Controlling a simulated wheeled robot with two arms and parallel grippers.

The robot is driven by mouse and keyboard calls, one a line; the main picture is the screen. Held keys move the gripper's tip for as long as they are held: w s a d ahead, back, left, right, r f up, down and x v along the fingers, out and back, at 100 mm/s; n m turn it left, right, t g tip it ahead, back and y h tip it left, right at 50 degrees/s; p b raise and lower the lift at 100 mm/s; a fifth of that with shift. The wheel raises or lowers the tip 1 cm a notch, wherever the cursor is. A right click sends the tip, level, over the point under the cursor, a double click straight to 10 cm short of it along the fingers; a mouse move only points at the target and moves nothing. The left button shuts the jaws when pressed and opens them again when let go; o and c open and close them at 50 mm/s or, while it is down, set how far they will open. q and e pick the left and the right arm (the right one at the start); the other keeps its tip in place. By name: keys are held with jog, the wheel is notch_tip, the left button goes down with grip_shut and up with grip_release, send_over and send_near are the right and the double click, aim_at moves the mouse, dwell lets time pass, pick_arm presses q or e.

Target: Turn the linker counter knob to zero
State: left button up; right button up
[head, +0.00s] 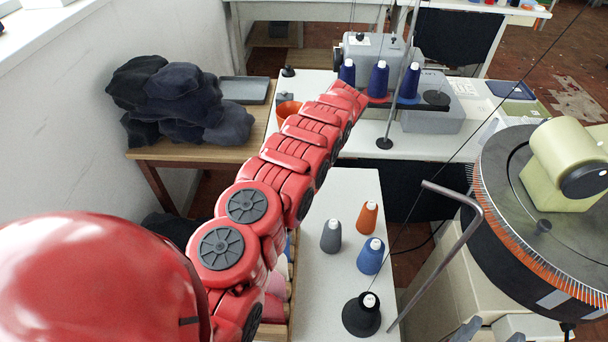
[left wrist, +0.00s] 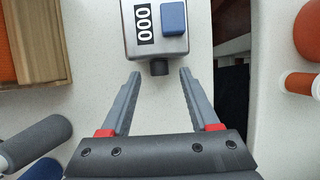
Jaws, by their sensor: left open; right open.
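The linker counter (left wrist: 155,30) is a grey metal box at the top of the left wrist view. Its display (left wrist: 144,24) reads 000, turned sideways, and a blue button (left wrist: 173,18) sits beside it. The small dark counter knob (left wrist: 159,68) sticks out from the side facing me. My left gripper (left wrist: 160,73) is open, with one fingertip on each side of the knob and a gap at both sides. In the head view I cannot make out the counter or left gripper. My right gripper (head: 490,332) is open and empty at the bottom edge, partly cut off.
Orange (head: 367,217), grey (head: 331,236) and blue (head: 371,256) thread cones and a black cone stand (head: 361,315) are on the white table (head: 345,190). A bent metal rod (head: 463,221) and the round linker dial (head: 500,165) stand at the right.

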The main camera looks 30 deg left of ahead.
pick_arm(q)
jog(key=b+v, duration=0.1)
jog(key=v, duration=0.5)
